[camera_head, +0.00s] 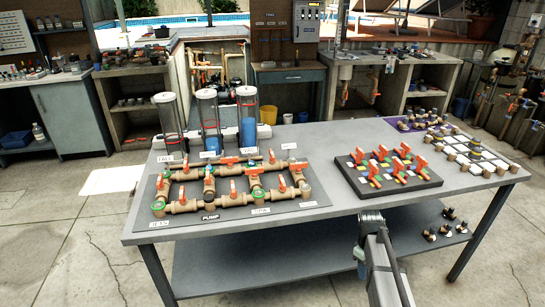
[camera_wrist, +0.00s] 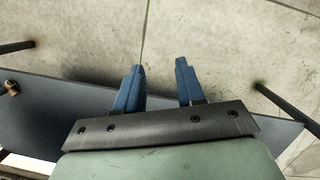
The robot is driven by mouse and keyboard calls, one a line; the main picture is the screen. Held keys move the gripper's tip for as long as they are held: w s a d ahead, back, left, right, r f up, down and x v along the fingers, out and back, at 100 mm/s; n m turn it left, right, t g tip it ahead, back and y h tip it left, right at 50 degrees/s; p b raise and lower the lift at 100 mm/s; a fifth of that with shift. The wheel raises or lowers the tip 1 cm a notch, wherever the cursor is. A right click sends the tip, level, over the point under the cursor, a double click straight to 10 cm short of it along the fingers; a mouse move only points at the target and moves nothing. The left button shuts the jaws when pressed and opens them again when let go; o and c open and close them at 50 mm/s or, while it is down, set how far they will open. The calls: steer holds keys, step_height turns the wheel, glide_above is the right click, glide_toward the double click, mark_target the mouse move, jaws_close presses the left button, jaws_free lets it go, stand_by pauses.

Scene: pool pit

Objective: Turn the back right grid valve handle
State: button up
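A grid of brown pipes (camera_head: 222,199) with orange valve handles lies on a dark board at the left of the table in the head view. One orange handle (camera_head: 230,160) is at the middle of its back row. Another (camera_head: 272,157) is toward its back right corner, near a green joint. My gripper (camera_wrist: 160,65) has its two blue fingers apart with nothing between them in the wrist view. It points down past the table's front edge, over floor, well to the right of the pipe grid. In the head view my arm mostly hides it.
A black block (camera_head: 350,181) with several orange-handled valves sits right of the grid on the grey table (camera_head: 310,140). Three clear cylinders (camera_head: 208,127) stand behind the grid. A white-squared board (camera_head: 470,153) and purple mat (camera_head: 405,124) are farther right. A shelf (camera_head: 260,265) lies below.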

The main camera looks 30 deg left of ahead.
steer(key=w+a+r+n+t, duration=0.1)
steer(key=w+a+r+n, duration=0.1)
steer(key=a+r, duration=0.65)
steer(key=w+a+r+n+t, duration=0.1)
steer(key=w+a+r+n, duration=0.15)
steer(key=a+r, duration=0.6)
step_height(320, 180, up, 21)
steer(key=m+g+y, duration=0.1)
steer(key=m+y, duration=0.1)
steer(key=m, duration=0.7)
glide_above(272, 153)
step_height(272, 153, down, 14)
steer(key=shift+r, duration=0.2)
steer(key=shift+c, duration=0.4)
jaws_close()
